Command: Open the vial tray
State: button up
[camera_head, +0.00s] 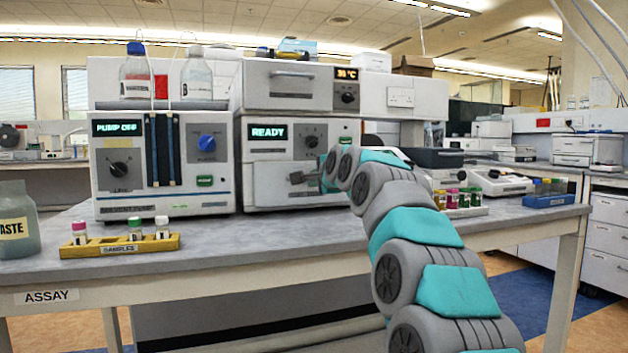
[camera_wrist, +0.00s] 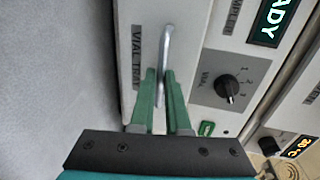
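The vial tray (camera_head: 272,184) is the light drawer front low on the instrument whose display reads READY. In the wrist view its front (camera_wrist: 190,25) carries a VIAL TRAY label and a slim metal handle (camera_wrist: 166,45). My gripper (camera_wrist: 161,72) has its two green fingers on either side of the handle, close against it. In the head view my gripper (camera_head: 303,177) is at the tray front, partly hidden by my arm. The tray front stands slightly proud of the instrument's face; its inside is not visible.
A selector knob (camera_wrist: 228,88) marked VIAL sits beside the tray. The pump unit (camera_head: 115,190) stands to the left. A yellow sample rack (camera_head: 160,243) and a waste bottle (camera_head: 18,235) are on the bench (camera_head: 230,245). Another vial rack (camera_head: 475,211) is at right. The bench before the tray looks clear.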

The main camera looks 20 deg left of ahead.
grip_shut()
jog(key=shift+f, duration=0.1)
dwell(0.9)
jog(key=b+v, duration=0.1)
jog(key=v, duration=0.3)
jog(key=f+b+v, duration=0.1)
jog(key=v, duration=0.3)
jog(key=f+b+v, duration=0.1)
jog(key=v, duration=0.3)
jog(key=shift+s+d+f, duration=0.15)
jog(key=shift+s+d, duration=0.2)
jog(key=shift+s, duration=0.15)
jog(key=o, duration=0.5)
grip_release()
jog(key=v, duration=0.7)
jog(key=shift+s+d, duration=0.25)
jog(key=shift+s, duration=0.05)
